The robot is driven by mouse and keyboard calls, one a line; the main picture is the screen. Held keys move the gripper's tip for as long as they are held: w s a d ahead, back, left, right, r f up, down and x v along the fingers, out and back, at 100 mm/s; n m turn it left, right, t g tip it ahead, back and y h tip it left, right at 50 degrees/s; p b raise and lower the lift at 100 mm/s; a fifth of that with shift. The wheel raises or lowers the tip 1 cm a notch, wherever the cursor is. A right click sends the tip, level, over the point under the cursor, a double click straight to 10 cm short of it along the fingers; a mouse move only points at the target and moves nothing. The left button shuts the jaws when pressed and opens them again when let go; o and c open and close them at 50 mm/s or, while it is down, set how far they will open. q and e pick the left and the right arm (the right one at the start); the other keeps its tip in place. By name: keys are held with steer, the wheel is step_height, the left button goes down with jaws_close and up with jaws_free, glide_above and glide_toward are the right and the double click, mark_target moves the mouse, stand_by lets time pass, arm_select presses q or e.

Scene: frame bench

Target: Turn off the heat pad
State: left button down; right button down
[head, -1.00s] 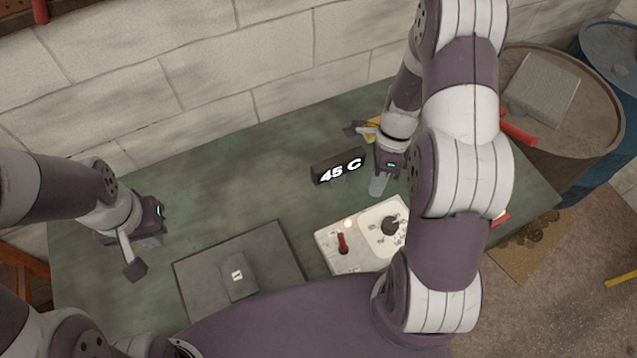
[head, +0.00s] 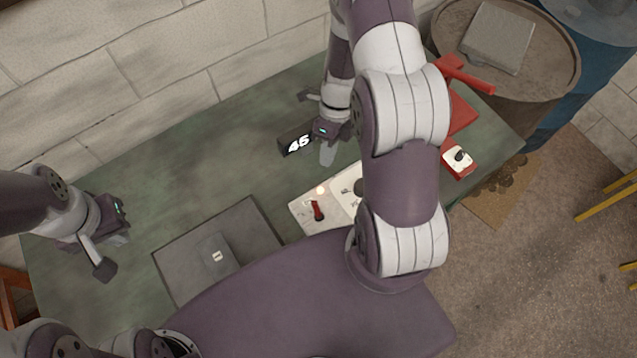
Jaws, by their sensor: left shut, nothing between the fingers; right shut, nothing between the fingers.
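The dark grey heat pad (head: 178,262) lies flat on the green bench, with a small grey block marked 1 (head: 214,254) on it. A white control box (head: 303,219) stands right of it, with a red lever switch (head: 317,210) and a glowing lamp (head: 320,190). My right arm hides its dial side. A black display (head: 289,147) reads "45"; the rest is hidden by my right gripper. My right gripper (head: 327,154) is shut and empty, beside the display and above the control box in the picture. My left gripper (head: 103,268) is shut and empty, left of the pad.
A red box with a black knob (head: 459,160) sits at the bench's right end, near a red-handled item (head: 466,76). A rusty barrel (head: 559,75) with a grey slab (head: 498,38) stands beyond. The bench (head: 165,165) behind the pad is clear.

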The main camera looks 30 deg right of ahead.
mark_target(316, 209)
steer(key=p+x, duration=0.1)
steer(key=x, duration=0.4)
steer(key=shift+f, duration=0.3)
steer(key=s+a+p, duration=0.1)
steer(key=s+a, duration=0.1)
steer(key=shift+a, duration=0.3)
steer(key=shift+s+a+p, duration=0.3)
steer(key=shift+s+a, duration=0.05)
steer(key=shift+f, duration=0.1)
steer(key=shift+w+d, duration=0.1)
steer(key=shift+w, duration=0.05)
